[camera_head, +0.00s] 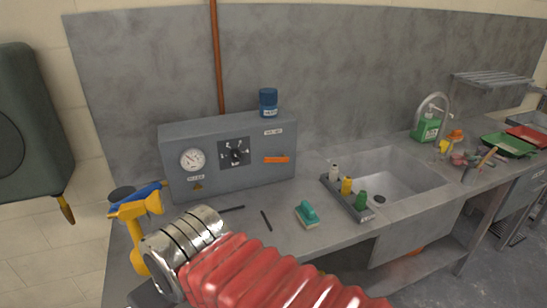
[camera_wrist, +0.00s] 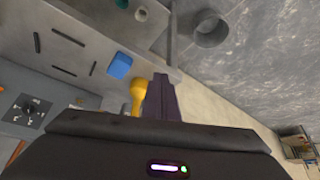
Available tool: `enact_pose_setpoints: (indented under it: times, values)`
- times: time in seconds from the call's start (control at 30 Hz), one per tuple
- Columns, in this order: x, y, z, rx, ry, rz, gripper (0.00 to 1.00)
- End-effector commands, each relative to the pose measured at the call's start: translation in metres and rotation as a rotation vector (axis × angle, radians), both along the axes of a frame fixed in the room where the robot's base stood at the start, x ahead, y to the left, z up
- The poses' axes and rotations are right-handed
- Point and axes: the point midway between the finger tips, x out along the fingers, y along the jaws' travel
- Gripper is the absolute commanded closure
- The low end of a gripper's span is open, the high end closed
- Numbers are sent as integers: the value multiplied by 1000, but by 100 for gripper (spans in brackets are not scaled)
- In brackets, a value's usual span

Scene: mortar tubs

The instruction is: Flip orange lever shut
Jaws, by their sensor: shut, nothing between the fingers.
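The orange lever (camera_head: 277,159) lies horizontal on the right of the grey control box's front (camera_head: 215,187). In the head view my red arm and silver cuff are in front, and I cannot make out the fingertips.
The box carries a gauge (camera_head: 192,160), a black dial (camera_head: 235,152) and a blue jar (camera_head: 268,102) on top. A yellow object (camera_head: 139,209) and a blue one (camera_head: 150,190) are near my wrist. A green brush (camera_head: 308,214) lies on the bench, with a bottle tray (camera_head: 347,197) farther right.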

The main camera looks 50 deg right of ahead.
Motion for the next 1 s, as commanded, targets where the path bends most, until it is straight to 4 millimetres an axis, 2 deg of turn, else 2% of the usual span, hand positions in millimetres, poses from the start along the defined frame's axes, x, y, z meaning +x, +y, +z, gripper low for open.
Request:
enact_pose_setpoints:
  times: [0.5,0.67,0.77,0.87,1.0]
  values:
    - [0,0,0,0,0,0,100]
    - [10,-10,3,-11,-19,-33,100]
    - [27,-30,7,-31,-52,-87,100]
    - [51,-61,15,-61,-107,-170,100]
    - [89,-118,28,-113,-205,-297,100]
